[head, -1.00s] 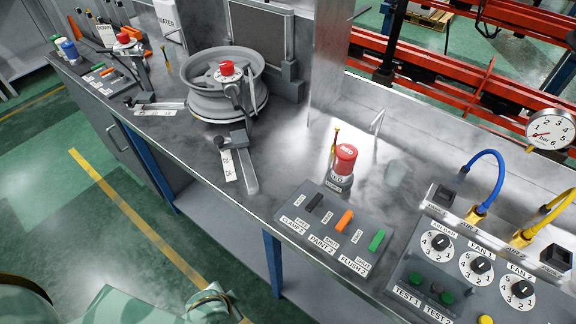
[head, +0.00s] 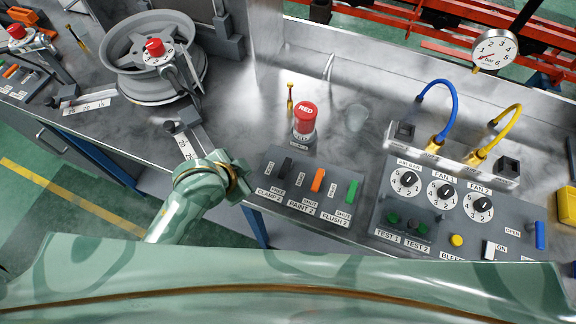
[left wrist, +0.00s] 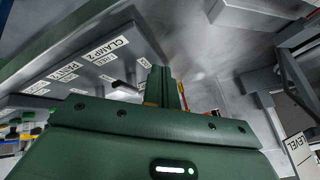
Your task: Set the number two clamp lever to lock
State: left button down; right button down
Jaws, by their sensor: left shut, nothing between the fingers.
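The black clamp 2 lever (head: 286,168) is the leftmost of three levers on the grey panel (head: 268,170) at the front edge of the bench. I cannot tell from its small picture which setting it is at. In the left wrist view the CLAMP 2 label (left wrist: 105,48) shows, with a dark lever tip (left wrist: 125,88) just left of my fingers. My left gripper (left wrist: 163,82) is shut and empty, close by the panel. In the head view it is mostly hidden by my own wrist, just left of the panel. My right gripper is not in view.
The orange paint lever (head: 318,180) and green flush lever (head: 352,192) stand right of the black one. A red-capped post (head: 305,118) stands behind the panel. A wheel (head: 153,68) on its spindle and a clamp arm (head: 188,138) are to the left.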

pick_arm(q)
jog(key=d+r+m+h, duration=0.1)
jog(key=d, duration=0.2)
jog(key=w+d+r+m+g+h, duration=0.1)
jog(key=d+r+m, duration=0.1)
jog(key=d, duration=0.1)
jog(key=w+d+r+m+h, duration=0.1)
jog(key=d+r, duration=0.1)
jog(key=d, duration=0.1)
jog(key=shift+w+d+m+g+h+p, duration=0.2)
jog(key=shift+d+m+g+h+p, duration=0.1)
jog(key=shift+d+m+g, duration=0.1)
jog(key=d+r+m+g, duration=0.2)
jog(key=d+m+g, duration=0.1)
jog(key=m+g+y+p, duration=0.1)
jog(key=m+g+y, duration=0.1)
jog(key=m+g, duration=0.1)
send_near(285, 170)
notch_tip(285, 170, up, 2)
jog(key=s+d, duration=0.1)
jog(key=shift+s+d, duration=0.1)
jog(key=b+x, duration=0.2)
jog(key=x, duration=0.8)
jog(key=shift+b, duration=0.35)
